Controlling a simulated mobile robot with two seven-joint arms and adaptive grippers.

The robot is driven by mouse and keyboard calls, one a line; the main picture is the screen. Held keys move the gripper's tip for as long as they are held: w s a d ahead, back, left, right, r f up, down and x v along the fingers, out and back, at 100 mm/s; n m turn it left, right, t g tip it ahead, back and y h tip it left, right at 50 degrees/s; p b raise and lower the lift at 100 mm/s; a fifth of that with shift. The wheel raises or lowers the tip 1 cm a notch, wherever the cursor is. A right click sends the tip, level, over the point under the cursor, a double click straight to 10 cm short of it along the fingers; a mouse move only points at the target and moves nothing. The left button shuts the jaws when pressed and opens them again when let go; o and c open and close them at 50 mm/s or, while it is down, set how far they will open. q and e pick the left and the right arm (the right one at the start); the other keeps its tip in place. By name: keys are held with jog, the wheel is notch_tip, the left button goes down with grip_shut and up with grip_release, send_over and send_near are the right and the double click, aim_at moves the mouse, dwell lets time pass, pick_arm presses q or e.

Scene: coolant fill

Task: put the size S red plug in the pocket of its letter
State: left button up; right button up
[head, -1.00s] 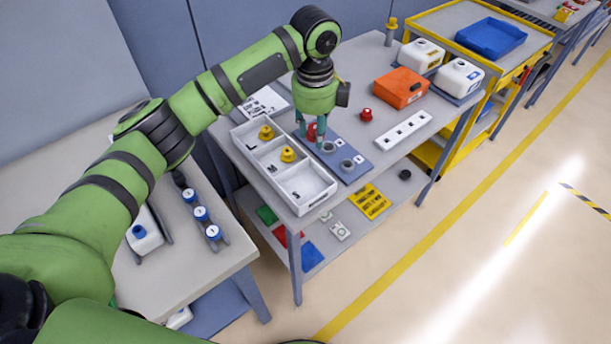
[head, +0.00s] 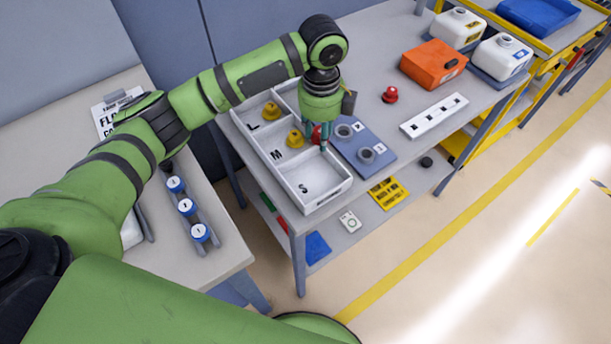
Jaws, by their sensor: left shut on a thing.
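My left gripper (head: 320,142) is shut on a red plug (head: 316,133), which is partly hidden by the fingers. It hangs over the right wall of the white tray, near the divider between the M and S pockets. The white tray (head: 328,202) has three pockets lettered L, M and S. The S pocket (head: 305,178) is empty. A yellow plug (head: 271,109) sits in the L pocket and another yellow plug (head: 295,138) in the M pocket. My right gripper is not in view.
A blue-grey plate (head: 377,168) with grey rings lies right of the tray. Another red plug (head: 390,95) stands behind it, near an orange box (head: 433,64) and a white strip with holes (head: 434,115). White jugs stand farther back. The table's front edge is close to the tray.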

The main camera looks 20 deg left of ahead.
aim_at(303, 187)
pick_arm(q)
jog(key=s, duration=0.1)
jog(key=s+f+p, duration=0.1)
jog(key=s, duration=0.1)
jog(key=s+a+f, duration=0.1)
jog(key=shift+s, duration=0.25)
jog(key=shift+s+a+f+p, duration=0.15)
jog(key=shift+s+f+p, duration=0.2)
jog(key=shift+s, duration=0.25)
jog(key=shift+s+a+f+p, duration=0.1)
jog(key=shift+s+f+p, duration=0.1)
jog(key=shift+s+f, duration=0.45)
jog(key=shift+s, duration=0.1)
notch_tip(303, 187, down, 4)
jog(key=shift+s+r+p, duration=0.1)
jog(key=shift+s+p, duration=0.05)
jog(key=shift+p, duration=0.4)
jog(key=shift+f, duration=0.4)
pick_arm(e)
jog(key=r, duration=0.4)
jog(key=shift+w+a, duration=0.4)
pick_arm(q)
jog(key=o, duration=0.5)
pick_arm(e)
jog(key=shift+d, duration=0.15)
